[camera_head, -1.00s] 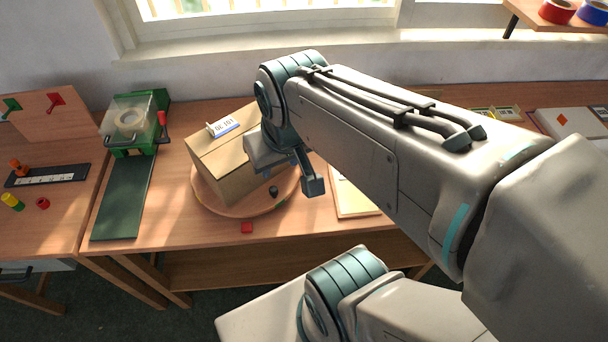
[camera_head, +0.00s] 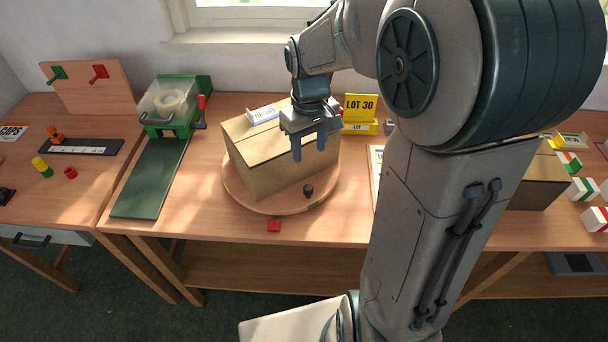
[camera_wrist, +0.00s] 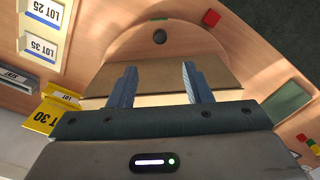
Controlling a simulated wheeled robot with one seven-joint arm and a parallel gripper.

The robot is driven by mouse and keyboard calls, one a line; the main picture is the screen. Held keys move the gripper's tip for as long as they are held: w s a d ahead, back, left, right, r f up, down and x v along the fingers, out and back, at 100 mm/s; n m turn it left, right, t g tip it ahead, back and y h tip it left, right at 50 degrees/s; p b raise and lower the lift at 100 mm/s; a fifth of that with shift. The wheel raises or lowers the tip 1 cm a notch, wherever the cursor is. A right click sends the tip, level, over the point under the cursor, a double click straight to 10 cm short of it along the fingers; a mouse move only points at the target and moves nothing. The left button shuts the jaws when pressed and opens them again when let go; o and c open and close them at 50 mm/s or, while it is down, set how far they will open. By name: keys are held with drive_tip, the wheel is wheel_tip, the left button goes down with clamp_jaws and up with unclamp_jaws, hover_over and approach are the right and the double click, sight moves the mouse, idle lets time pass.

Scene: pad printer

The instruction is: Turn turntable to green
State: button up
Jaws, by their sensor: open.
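The round wooden turntable (camera_head: 262,207) stands on the bench with a cardboard box (camera_head: 258,160) on top. A dark knob (camera_head: 308,190) sits near its front rim. A green mark (camera_head: 315,204) shows on the rim just right of the knob. In the wrist view the knob (camera_wrist: 160,37) lies beyond the box (camera_wrist: 150,78). A red block (camera_head: 274,225) lies on the bench in front of the turntable; it also shows in the wrist view (camera_wrist: 211,18). My gripper (camera_head: 309,150) is open and empty, pointing down over the right part of the box. Its fingers (camera_wrist: 158,84) appear apart in the wrist view.
A yellow LOT 30 sign (camera_head: 360,108) stands behind right. My arm covers much of the right side. Bare bench lies around the red block.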

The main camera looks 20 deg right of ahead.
sight(308, 188)
wheel_tip(308, 188, down, 14)
drive_tip(key=shift+r, duration=0.15)
idle(0.3)
clamp_jaws()
